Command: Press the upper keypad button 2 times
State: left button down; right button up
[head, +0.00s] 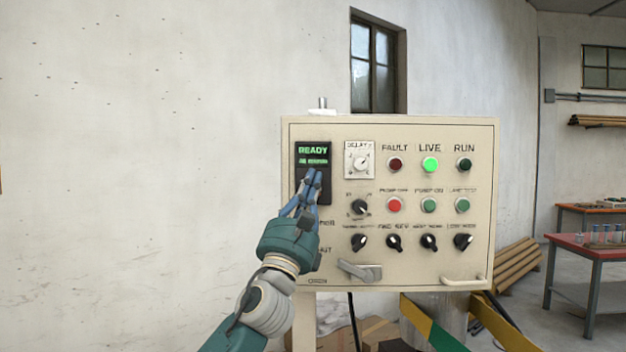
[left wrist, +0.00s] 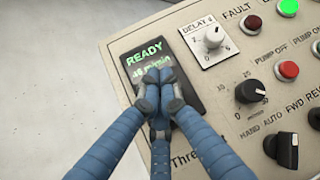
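The control panel (head: 330,270) is a cream box with lamps, knobs and buttons. At its upper left is a black keypad unit (head: 325,150) with a green display reading READY; it also shows in the left wrist view (left wrist: 135,50). My left gripper (head: 313,174) is in front of this unit, just below the display text. In the left wrist view its blue fingers (left wrist: 160,78) are brought together at the tips, with nothing seen between them. They cover the keypad's buttons, so I cannot tell whether the tips touch one. My right gripper is not in view.
A white delay dial (head: 360,161) sits right of the keypad unit. The LIVE lamp (head: 430,165) glows green. A lever handle (head: 360,270) sticks out low on the panel. A red-topped table (head: 590,248) stands at the right.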

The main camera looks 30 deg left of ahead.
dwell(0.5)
pick_arm(q)
jog(key=shift+s+d, duration=0.3)
jog(key=shift+s, duration=0.3)
jog(key=shift+d+p, duration=0.1)
jog(key=shift+p, duration=0.2)
jog(key=s, duration=0.1)
jog(key=s+d, duration=0.1)
jog(key=s, duration=0.1)
jog(key=s+d+p, duration=0.1)
jog(key=shift+s+d, duration=0.15)
jog(key=shift+d, duration=0.1)
dwell(1.6)
jog(key=s+n, duration=0.1)
jog(key=s+d+n, duration=0.1)
jog(key=n, duration=0.1)
jog(key=s+n, duration=0.1)
jog(key=n, duration=0.1)
jog(key=shift+s+d+y, duration=0.25)
jog(key=shift+d+y, duration=0.15)
